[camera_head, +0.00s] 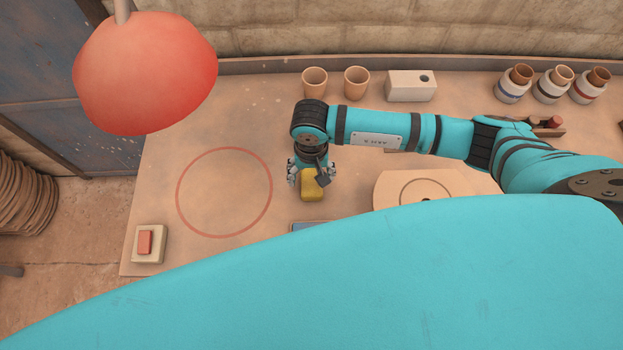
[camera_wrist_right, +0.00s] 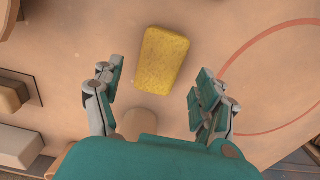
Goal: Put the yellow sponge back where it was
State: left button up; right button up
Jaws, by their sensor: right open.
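The yellow sponge (camera_head: 312,187) lies on the worktable right of the red circle outline, partly covered by my right gripper in the head view. It also shows whole in the right wrist view (camera_wrist_right: 163,60), flat on the table just beyond the fingertips. My right gripper (camera_head: 312,178) is above the sponge with its fingers apart and nothing between them; both fingers show in the right wrist view (camera_wrist_right: 160,85). My left gripper is in neither view.
A red circle (camera_head: 224,237) is drawn on the table, with clear room inside. A red button box (camera_head: 149,245) stands at the front left. Two cups (camera_head: 315,82), a white block (camera_head: 410,86) and several jars (camera_head: 551,87) line the back. A red lamp-like shape (camera_head: 145,75) hangs upper left.

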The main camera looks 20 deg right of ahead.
aim_at(311, 182)
notch_tip(311, 182, up, 8)
jog(key=b, duration=0.1)
jog(key=shift+b, duration=0.35)
jog(key=shift+s+f, duration=0.1)
jog(key=shift+f, duration=0.05)
